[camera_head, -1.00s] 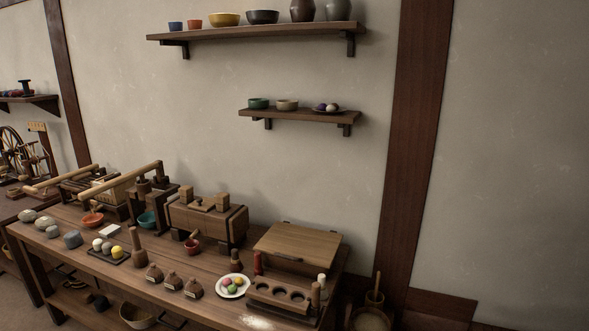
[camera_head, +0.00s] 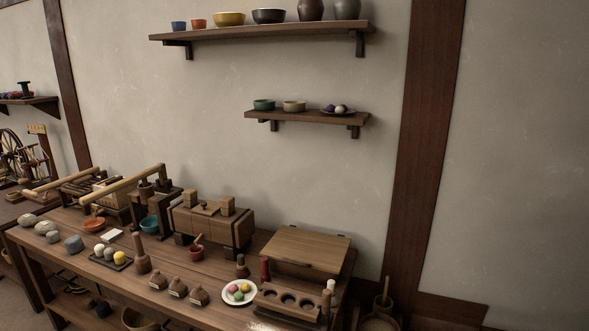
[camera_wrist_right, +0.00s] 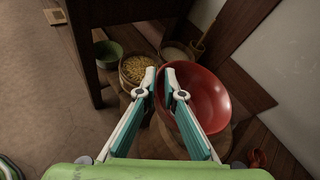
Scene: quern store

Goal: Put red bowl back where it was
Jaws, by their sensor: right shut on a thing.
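The red bowl (camera_wrist_right: 208,98) is in the right wrist view, wide and round, tilted toward the camera. My right gripper (camera_wrist_right: 164,84) is shut on its left rim. A round wooden surface (camera_wrist_right: 150,137) lies below the bowl; I cannot tell whether the bowl touches it. Neither gripper nor this large bowl shows in the head view. A smaller orange-red bowl (camera_head: 94,225) stands on the workbench (camera_head: 190,285) there.
In the wrist view, a basket of yellow grain (camera_wrist_right: 136,68), a green bowl (camera_wrist_right: 107,53) and a pale-filled vessel (camera_wrist_right: 178,53) stand on the floor beside a dark wooden post (camera_wrist_right: 83,50). The lower shelf (camera_head: 305,118) holds two bowls and a plate.

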